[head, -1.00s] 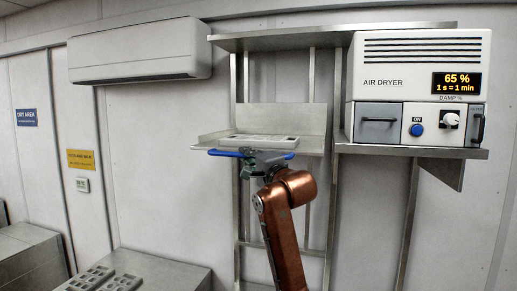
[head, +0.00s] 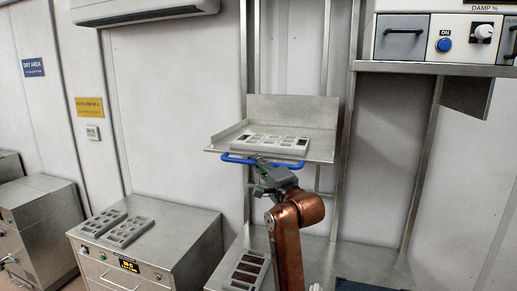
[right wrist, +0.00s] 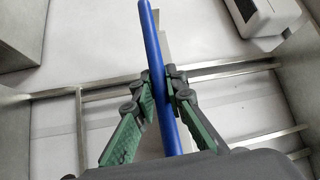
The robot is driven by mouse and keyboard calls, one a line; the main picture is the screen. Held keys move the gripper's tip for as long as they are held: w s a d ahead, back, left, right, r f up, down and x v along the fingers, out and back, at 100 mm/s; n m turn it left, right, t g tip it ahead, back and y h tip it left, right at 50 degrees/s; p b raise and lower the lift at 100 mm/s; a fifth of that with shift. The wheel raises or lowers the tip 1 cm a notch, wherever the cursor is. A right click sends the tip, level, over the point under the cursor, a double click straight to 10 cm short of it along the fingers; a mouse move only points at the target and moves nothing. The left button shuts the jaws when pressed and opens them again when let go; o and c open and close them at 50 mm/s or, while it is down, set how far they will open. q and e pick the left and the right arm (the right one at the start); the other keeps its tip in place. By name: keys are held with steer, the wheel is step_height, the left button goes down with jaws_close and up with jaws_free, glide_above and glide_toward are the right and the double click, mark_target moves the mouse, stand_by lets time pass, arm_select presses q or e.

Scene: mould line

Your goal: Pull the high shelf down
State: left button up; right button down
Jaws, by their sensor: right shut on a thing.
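The high shelf (head: 318,148) is a steel tray-like shelf with a back plate, on upright rails against the wall. A blue bar handle (head: 236,159) runs along its front edge. A grey mould (head: 270,143) with several cavities lies on the shelf. My right gripper (head: 262,163) is at the handle, and its arm reaches up from below. In the right wrist view, my right gripper (right wrist: 163,98) has its green-padded fingers shut around the blue handle (right wrist: 150,40). My left gripper is in neither view.
The air dryer (head: 462,40) stands on a side shelf at upper right. Two grey moulds (head: 127,231) lie on a steel cabinet (head: 190,225) at lower left. Another mould (head: 247,270) with dark cavities lies on the counter below the shelf. An air conditioner (head: 140,10) hangs above left.

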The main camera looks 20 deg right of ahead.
step_height(320, 180, down, 26)
steer(key=b, duration=0.3)
steer(key=shift+f, duration=0.1)
steer(key=c, duration=2.3)
jaws_free()
steer(key=shift+c, duration=0.2)
steer(key=o, duration=0.3)
steer(key=shift+s, duration=0.1)
steer(key=shift+o, duration=0.5)
steer(key=shift+r, duration=0.25)
steer(key=s+d+f, duration=0.1)
steer(key=s, duration=1)
steer(key=shift+s+f, duration=0.35)
